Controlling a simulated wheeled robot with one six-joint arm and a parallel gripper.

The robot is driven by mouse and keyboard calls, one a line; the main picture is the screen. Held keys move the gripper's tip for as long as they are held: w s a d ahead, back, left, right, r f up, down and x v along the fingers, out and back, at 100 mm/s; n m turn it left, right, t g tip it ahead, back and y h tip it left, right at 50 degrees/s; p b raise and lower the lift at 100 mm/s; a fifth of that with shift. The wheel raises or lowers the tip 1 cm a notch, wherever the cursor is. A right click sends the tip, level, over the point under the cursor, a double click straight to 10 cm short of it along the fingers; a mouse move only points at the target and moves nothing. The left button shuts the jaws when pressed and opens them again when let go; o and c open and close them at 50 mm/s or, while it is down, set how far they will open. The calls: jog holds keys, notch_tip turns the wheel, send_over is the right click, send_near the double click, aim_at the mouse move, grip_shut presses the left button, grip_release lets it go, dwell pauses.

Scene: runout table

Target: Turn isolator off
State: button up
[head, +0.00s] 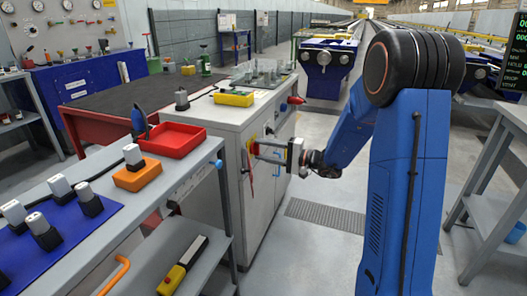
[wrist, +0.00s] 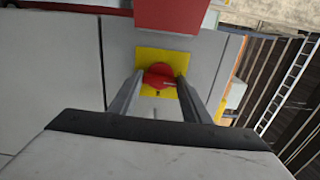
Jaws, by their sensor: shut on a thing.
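The isolator is a red rotary knob (wrist: 160,75) on a yellow plate (wrist: 152,56), set in the grey cabinet's face. In the wrist view my gripper (wrist: 158,84) has one finger on each side of the knob and is shut on it. In the head view my gripper (head: 252,150) reaches left to the side of the grey cabinet (head: 222,150). The fingers hide part of the yellow plate there, and the knob is hard to make out. The knob's pointer position is too small to read.
A red handle (head: 295,100) juts from the cabinet's far end. A bench with a red tray (head: 172,140) and an orange block (head: 136,176) stands at the front left. Grey floor (head: 310,250) is open between the cabinet and my arm. A grey table (head: 490,190) stands at right.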

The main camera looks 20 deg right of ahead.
jog(key=shift+f, duration=0.1)
dwell(0.4)
jog(key=o, duration=1)
jog(key=shift+o, duration=0.2)
jog(key=v, duration=1.7)
jog(key=shift+s+d, duration=0.2)
jog(key=s+a+n+g+h, duration=0.45)
jog(key=s+a+g, duration=0.45)
jog(key=s+a, duration=0.8)
jog(key=s+d+n+t+h, duration=0.1)
jog(key=s+d+h, duration=0.4)
jog(key=s, duration=0.3)
jog(key=s+d+r+n+t+h, duration=0.1)
jog(key=s+d+n+t+h, duration=0.1)
jog(key=s+d+h, duration=0.2)
jog(key=s+h, duration=0.1)
jog(key=s, duration=0.2)
jog(key=shift+s+d+r, duration=0.25)
jog(key=shift+s+d, duration=0.1)
jog(key=shift+s, duration=0.05)
